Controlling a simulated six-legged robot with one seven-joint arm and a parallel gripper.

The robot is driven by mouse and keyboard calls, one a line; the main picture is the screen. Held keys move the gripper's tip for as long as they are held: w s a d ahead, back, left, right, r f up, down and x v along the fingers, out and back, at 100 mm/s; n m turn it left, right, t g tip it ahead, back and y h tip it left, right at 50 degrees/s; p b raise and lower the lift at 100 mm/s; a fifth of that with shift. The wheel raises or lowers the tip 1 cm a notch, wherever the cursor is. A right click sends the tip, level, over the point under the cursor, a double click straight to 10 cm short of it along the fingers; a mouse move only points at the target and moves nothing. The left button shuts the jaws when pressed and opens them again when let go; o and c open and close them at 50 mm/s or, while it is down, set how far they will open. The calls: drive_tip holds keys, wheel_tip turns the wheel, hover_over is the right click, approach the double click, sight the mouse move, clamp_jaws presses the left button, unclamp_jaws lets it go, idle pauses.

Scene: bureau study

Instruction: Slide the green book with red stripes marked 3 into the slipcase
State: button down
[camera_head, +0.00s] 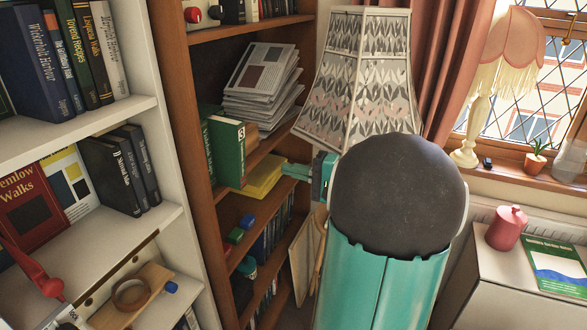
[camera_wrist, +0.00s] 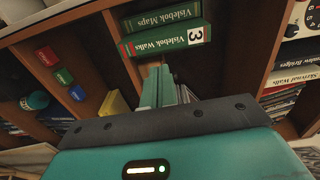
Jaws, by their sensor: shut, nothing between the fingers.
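The green book marked 3 (camera_head: 228,150) stands on the middle shelf of the brown bookcase in the head view. In the wrist view its spine (camera_wrist: 150,44) reads "Vislebok Walks", with a white 3 label and thin red stripes near one end. A second green book, "Vislebok Maps" (camera_wrist: 160,16), is beside it; it also shows in the head view (camera_head: 206,132). My gripper (camera_head: 288,170) is shut and empty, to the right of the marked book and apart from it. Its fingers (camera_wrist: 158,88) point towards the shelf in the wrist view. I cannot make out the slipcase for certain.
A yellow object (camera_head: 262,177) lies on the shelf near my fingers. A stack of papers (camera_head: 262,78) is behind the books. Small coloured blocks (camera_head: 238,231) sit on the shelf below. A patterned lampshade (camera_head: 358,88) stands close behind my arm.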

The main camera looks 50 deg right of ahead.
approach(229, 156)
drive_tip(key=d+f, duration=0.1)
drive_tip(key=d, duration=0.1)
drive_tip(key=shift+w+a, duration=0.1)
drive_tip(key=shift+a, duration=0.1)
drive_tip(key=shift+x, duration=6)
drive_tip(key=shift+d+f, duration=0.1)
drive_tip(key=shift+v, duration=4)
